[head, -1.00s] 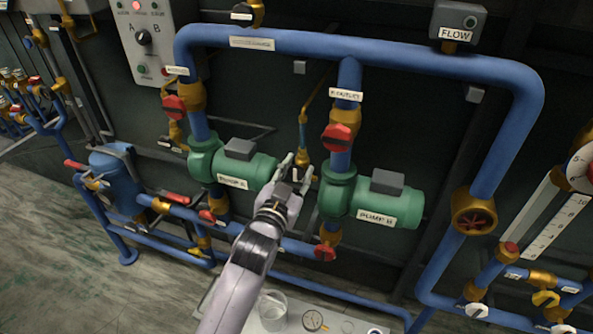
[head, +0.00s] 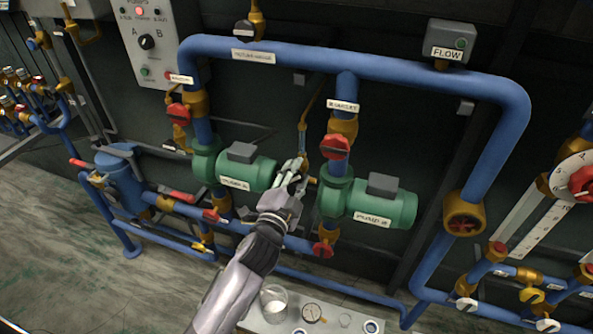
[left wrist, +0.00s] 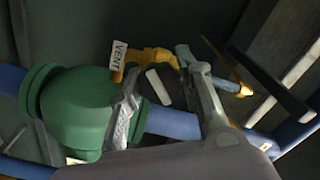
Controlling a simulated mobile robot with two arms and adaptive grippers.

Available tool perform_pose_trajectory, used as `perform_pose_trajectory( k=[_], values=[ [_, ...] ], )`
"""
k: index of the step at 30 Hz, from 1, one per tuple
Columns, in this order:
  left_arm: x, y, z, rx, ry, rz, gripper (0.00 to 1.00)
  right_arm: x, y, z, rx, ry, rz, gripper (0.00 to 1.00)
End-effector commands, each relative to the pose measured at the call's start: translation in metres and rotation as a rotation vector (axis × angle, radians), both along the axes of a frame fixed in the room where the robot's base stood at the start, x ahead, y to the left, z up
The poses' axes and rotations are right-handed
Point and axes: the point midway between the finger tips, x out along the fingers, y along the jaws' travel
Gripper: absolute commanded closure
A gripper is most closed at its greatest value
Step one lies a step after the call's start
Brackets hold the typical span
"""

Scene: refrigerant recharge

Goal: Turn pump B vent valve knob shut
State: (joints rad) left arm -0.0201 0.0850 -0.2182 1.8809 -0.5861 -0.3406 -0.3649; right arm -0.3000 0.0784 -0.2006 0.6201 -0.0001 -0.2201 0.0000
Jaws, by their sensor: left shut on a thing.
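The pump B vent valve shows in the left wrist view as a brass body (left wrist: 153,57) with a white VENT tag (left wrist: 118,55). Its dark knob with a white bar (left wrist: 158,87) sits between my fingers. My left gripper (head: 294,168) is at the valve, left of green pump B (head: 380,203), and is shut on the knob. In the left wrist view the two fingers (left wrist: 160,72) stand on either side of it. In the head view the gripper hides the knob. My right gripper is not in view.
Green pump A (head: 240,172) is close on the left of my gripper. Blue pipe with a red-handled valve (head: 335,147) rises on the right. A bench (head: 262,325) with a beaker (head: 275,303) and gauge (head: 312,313) is below my arm.

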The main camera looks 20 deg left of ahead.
Motion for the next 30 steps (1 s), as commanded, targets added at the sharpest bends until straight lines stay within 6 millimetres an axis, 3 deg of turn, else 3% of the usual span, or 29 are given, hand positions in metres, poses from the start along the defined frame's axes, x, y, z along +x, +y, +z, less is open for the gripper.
perform_pose_trajectory(
  k=[18,30],
  values=[
    [0.000,0.000,-0.001,0.555,-0.019,-0.002,0.95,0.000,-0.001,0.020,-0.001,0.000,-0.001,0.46],
    [0.000,-0.001,-0.002,0.746,-0.025,-0.001,0.95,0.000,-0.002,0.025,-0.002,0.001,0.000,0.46]
  ],
)
